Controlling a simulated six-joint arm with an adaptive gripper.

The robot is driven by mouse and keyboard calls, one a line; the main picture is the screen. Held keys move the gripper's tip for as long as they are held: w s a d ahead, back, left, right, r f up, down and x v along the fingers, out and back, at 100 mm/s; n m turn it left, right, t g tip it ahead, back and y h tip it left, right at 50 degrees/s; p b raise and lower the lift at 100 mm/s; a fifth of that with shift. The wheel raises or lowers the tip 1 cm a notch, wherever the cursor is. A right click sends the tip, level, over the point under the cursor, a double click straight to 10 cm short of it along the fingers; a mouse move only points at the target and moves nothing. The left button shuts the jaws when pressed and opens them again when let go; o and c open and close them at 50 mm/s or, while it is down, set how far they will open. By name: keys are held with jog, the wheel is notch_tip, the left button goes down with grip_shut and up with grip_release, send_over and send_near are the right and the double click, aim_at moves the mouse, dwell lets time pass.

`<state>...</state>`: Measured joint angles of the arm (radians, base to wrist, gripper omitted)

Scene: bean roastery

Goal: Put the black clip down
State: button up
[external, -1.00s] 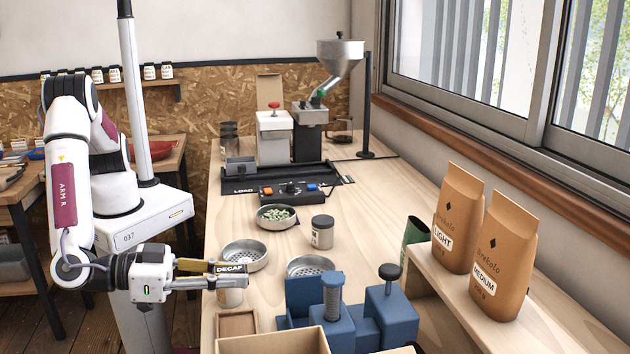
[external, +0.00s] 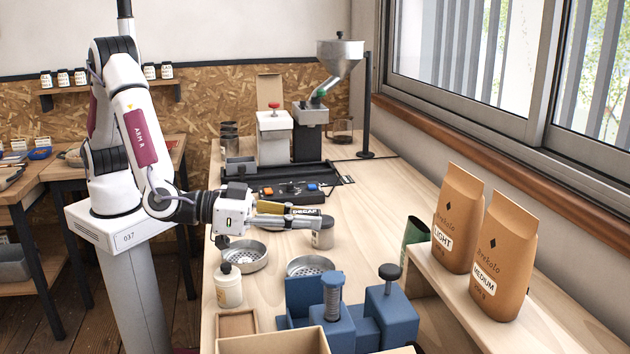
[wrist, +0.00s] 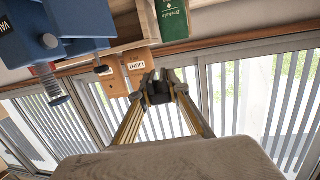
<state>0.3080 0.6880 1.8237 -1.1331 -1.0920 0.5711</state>
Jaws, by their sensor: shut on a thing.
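In the wrist view the clip (wrist: 158,91) shows as a small dark piece between the two fingertips (wrist: 160,80). The lower part of the clip is hidden by the fingers. The gripper covers the bowl of green beans.
Two metal sieve dishes (external: 246,257) and a white bottle with a dark top (external: 229,288) stand below the gripper. A blue clamp-like fixture (external: 337,330) is at the front. Brown LIGHT and MEDIUM bags (external: 498,262) stand right. The table's right back is clear.

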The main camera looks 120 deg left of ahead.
jog(key=s+a+r+m+t+h, duration=0.1)
jog(key=a+r+h, duration=0.1)
jog(key=a, duration=0.9)
jog(key=m+t+h, duration=0.1)
jog(key=m, duration=0.1)
send_over(323, 220)
jog(key=shift+s+a+f, duration=0.1)
jog(key=shift+f, duration=0.4)
jog(key=shift+f, duration=2.95)
jog(key=shift+f, duration=2.05)
jog(key=shift+f, duration=0.15)
jog(key=o, duration=0.8)
